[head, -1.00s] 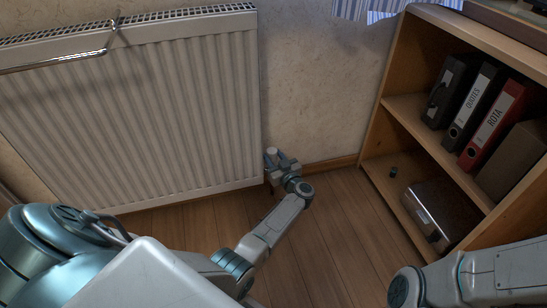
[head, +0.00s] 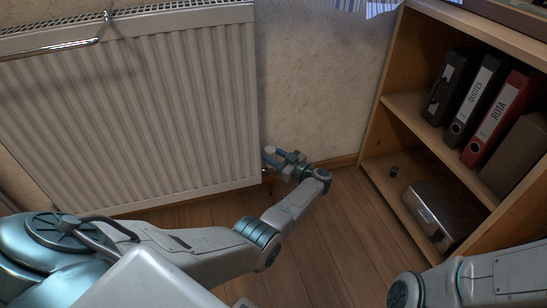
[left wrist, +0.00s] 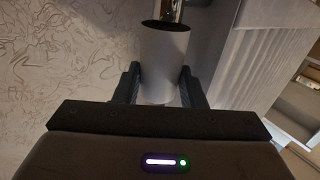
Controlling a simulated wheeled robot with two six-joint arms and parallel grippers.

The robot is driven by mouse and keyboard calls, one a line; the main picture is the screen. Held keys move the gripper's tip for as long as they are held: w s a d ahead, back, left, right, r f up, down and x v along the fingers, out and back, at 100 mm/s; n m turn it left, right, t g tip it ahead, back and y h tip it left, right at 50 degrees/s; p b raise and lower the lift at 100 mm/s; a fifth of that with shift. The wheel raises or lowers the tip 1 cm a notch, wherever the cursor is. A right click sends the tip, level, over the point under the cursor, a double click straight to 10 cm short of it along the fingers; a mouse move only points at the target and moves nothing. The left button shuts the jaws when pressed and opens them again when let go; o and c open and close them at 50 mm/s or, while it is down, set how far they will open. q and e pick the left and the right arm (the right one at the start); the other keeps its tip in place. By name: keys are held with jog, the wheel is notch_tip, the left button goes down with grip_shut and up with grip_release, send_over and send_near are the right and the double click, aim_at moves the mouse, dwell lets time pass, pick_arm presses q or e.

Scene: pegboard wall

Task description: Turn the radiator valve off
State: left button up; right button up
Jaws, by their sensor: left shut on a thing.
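The radiator (head: 135,110) hangs on the wall at the left in the head view, with its valve low beside its right lower corner. My left gripper (head: 271,157) is at that corner, and its fingers hide much of the valve there. In the left wrist view the valve's pale cylindrical head (left wrist: 164,65) sits between the two dark fingers of my left gripper (left wrist: 160,85), which are shut on it. A shiny metal fitting (left wrist: 169,10) shows beyond the head. My right gripper is not in view.
A wooden bookshelf (head: 377,125) with binders (head: 495,116) and a dark metal box (head: 440,210) stands at the right. A metal rail (head: 50,49) hangs on the radiator's upper left. Wooden floor (head: 335,235) is clear between radiator and shelf.

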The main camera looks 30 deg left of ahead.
pick_arm(q)
jog(key=o, duration=0.7)
jog(key=shift+f, duration=0.1)
jog(key=d, duration=0.3)
jog(key=d+p, duration=0.1)
jog(key=d, duration=0.3)
jog(key=s+d+p, duration=0.1)
jog(key=d, duration=0.2)
jog(key=shift+s+d, duration=0.1)
jog(key=shift+d, duration=0.3)
